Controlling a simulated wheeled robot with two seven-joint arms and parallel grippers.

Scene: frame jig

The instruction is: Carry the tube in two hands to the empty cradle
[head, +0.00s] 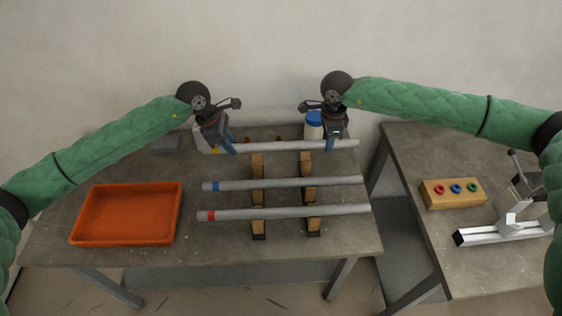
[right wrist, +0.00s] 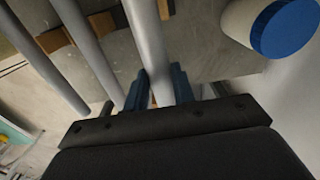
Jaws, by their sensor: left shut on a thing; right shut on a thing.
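The grey tube (head: 285,146) at the back lies level across the picture, and it also shows in the right wrist view (right wrist: 146,42). My left gripper (head: 230,147) is shut on it near its left end. My right gripper (head: 333,143) is shut on it near its right end; its blue fingers sit on both sides of the tube in the right wrist view. Two wooden supports (head: 257,167) (head: 307,167) run front to back below. I cannot tell whether the held tube touches them, and no empty cradle stands out clearly.
A blue-banded tube (head: 285,183) and a red-banded tube (head: 285,213) rest on the supports in front. An orange tray (head: 127,240) is at left. A blue-lidded jar (head: 313,126) stands close behind my right gripper. A second table (head: 410,150) is at right.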

